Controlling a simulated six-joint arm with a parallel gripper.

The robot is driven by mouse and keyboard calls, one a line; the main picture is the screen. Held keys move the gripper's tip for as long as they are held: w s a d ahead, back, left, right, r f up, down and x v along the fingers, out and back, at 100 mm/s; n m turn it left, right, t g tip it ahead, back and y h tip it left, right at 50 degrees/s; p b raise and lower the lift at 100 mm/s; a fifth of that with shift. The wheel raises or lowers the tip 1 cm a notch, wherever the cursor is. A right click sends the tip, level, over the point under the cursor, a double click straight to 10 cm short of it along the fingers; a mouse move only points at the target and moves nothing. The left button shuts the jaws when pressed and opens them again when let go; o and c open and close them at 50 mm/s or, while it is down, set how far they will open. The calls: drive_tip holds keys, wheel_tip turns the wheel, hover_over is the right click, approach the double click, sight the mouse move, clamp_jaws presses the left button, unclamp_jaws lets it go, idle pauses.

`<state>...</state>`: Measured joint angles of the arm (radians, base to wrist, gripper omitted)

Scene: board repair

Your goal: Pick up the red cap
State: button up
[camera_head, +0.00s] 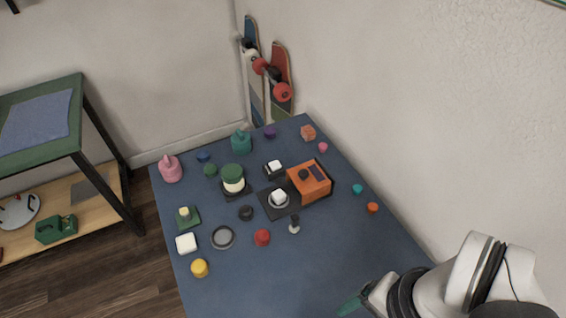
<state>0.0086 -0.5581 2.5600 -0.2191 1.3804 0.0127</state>
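The red cap (262,237) is a small round piece standing on the blue table (300,285), near the middle of the picture. It stands apart from the things around it, and nothing covers it. My gripper (352,304) shows at the bottom edge, to the lower right of the red cap and well apart from it. Only a teal fingertip part and some of the wrist show, so whether it is open or shut cannot be made out. No object is visible in it.
A grey ring (223,237) lies left of the cap, a dark knob (246,213) behind it and a small grey-white piece (294,225) to its right. An orange box (309,180) stands farther back. A yellow cap (200,268) is at front left. The table's front middle is clear.

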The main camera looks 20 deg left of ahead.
drive_tip(key=n+h, duration=0.2)
drive_tip(key=n, duration=2.7)
hover_over(262, 234)
wheel_tip(262, 234, down, 6)
wheel_tip(262, 234, down, 16)
drive_tip(key=shift+r, duration=0.25)
drive_tip(key=shift+c, duration=0.3)
clamp_jaws()
